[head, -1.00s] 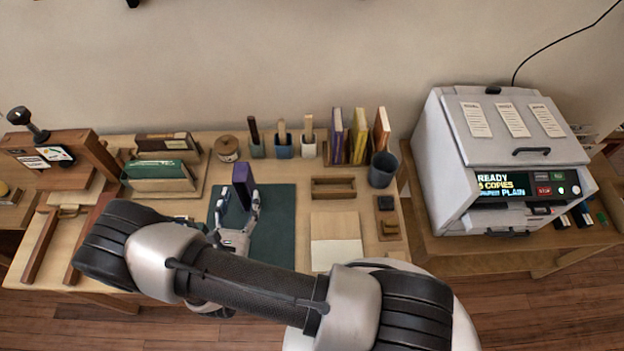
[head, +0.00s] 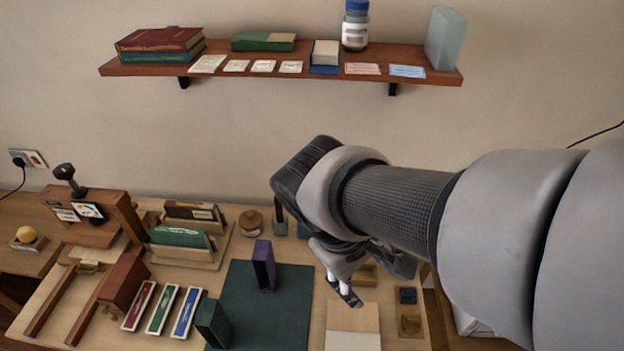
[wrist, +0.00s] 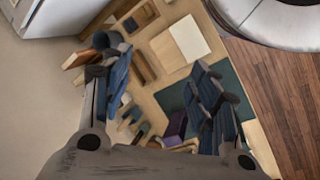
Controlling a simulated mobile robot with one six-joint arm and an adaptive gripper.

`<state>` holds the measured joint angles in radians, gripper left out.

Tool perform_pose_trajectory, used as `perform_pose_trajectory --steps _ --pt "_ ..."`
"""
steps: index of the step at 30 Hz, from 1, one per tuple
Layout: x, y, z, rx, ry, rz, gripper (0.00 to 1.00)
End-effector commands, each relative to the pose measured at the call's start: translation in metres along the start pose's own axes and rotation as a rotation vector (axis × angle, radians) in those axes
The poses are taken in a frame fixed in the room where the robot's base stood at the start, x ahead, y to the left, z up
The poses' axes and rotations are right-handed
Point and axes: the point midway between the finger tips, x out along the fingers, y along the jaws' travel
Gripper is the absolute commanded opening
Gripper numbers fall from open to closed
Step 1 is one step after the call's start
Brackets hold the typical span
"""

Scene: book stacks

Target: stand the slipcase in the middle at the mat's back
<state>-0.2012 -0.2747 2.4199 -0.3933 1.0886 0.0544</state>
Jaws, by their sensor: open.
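The purple slipcase (head: 263,266) stands upright on the dark green mat (head: 282,312), near the middle of its back edge. It is also partly visible in the wrist view (wrist: 176,128), near my right finger. A dark green slipcase (head: 212,323) stands at the mat's front left in the head view. My gripper (head: 347,291) is open and empty. It is over the table to the right of the mat, apart from the purple slipcase. In the wrist view its fingers are spread wide with nothing held between them.
Left of the mat lie several coloured strips (head: 161,309), a brown block (head: 124,283) and a wooden press (head: 110,215). A file rack (head: 190,258) stands behind them. A pale board (head: 352,322) lies to the mat's right. A wall shelf (head: 215,65) hangs above.

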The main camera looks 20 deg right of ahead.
Motion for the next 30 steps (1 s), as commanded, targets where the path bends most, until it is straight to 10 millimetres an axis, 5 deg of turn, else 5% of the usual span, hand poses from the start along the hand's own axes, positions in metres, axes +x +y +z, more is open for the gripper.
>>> perform_pose_trajectory --steps 6,13,23,30 --pt "-0.037 -0.017 0.014 0.286 0.290 -0.191 0.55" --pt "-0.057 -0.025 0.015 0.408 0.439 -0.269 0.55" --pt "-0.058 -0.025 0.014 0.414 0.447 -0.274 0.55" --pt "-0.026 -0.036 0.011 0.413 0.446 -0.274 0.55"
